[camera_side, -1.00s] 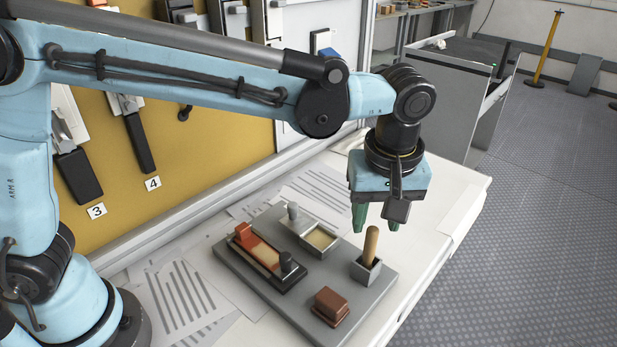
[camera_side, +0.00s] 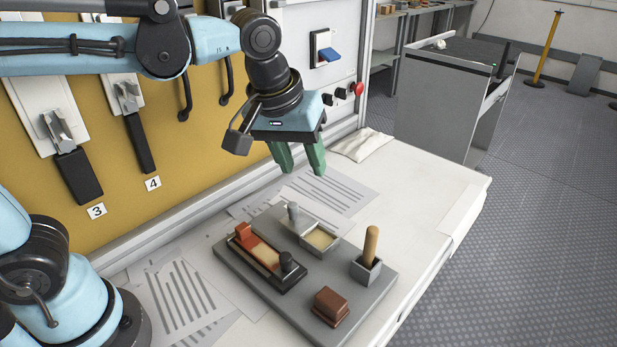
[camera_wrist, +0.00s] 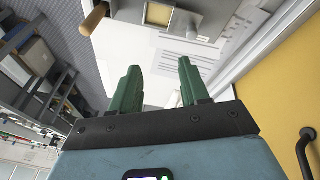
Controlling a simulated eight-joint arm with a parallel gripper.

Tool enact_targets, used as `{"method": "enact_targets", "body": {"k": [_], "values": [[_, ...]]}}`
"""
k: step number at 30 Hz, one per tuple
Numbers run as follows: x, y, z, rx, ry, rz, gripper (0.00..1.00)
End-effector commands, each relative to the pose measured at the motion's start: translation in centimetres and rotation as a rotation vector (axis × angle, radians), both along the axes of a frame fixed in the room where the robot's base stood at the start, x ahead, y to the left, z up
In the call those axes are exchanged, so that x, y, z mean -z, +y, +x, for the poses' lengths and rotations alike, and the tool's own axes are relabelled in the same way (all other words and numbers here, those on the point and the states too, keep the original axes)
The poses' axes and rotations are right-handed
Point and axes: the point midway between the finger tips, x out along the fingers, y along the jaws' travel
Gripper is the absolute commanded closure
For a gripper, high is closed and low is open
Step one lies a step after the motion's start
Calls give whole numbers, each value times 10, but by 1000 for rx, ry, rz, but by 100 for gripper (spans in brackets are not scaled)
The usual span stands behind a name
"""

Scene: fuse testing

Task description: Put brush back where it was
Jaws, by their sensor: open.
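The brush has a tan wooden handle (camera_side: 371,244) that stands upright in a small grey square holder (camera_side: 366,270) at the right side of the grey board. Its lower end is hidden inside the holder. In the wrist view the handle (camera_wrist: 95,18) shows at the top left. My gripper (camera_side: 299,172) is open and empty, with green fingers pointing down. It hangs above the papers at the back of the table, behind and to the left of the brush, well apart from it. The wrist view shows the two fingers (camera_wrist: 158,75) spread with nothing between them.
The grey board (camera_side: 345,290) also bears a red-and-black fuse fixture (camera_side: 265,257), a shallow tray (camera_side: 319,238), a grey peg (camera_side: 293,213) and a brown block (camera_side: 330,306). Papers (camera_side: 330,194) and a white cloth (camera_side: 362,145) lie behind. A panel with a red knob (camera_side: 359,89) stands at the back.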

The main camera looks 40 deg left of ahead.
Motion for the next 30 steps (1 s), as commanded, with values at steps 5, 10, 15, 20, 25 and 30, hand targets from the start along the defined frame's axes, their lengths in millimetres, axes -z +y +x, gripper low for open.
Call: {"method": "enact_targets", "body": {"k": [5, 10, 15, 20, 25, 30], "values": [[20, 53, -27, 148, -134, 54, 55], [41, 86, -47, 266, -242, 138, 55], [54, 101, -58, 330, -298, 200, 55], [57, 104, -60, 349, -310, 217, 55], [57, 104, -60, 350, -309, 216, 55], [57, 104, -60, 349, -308, 215, 55]]}}
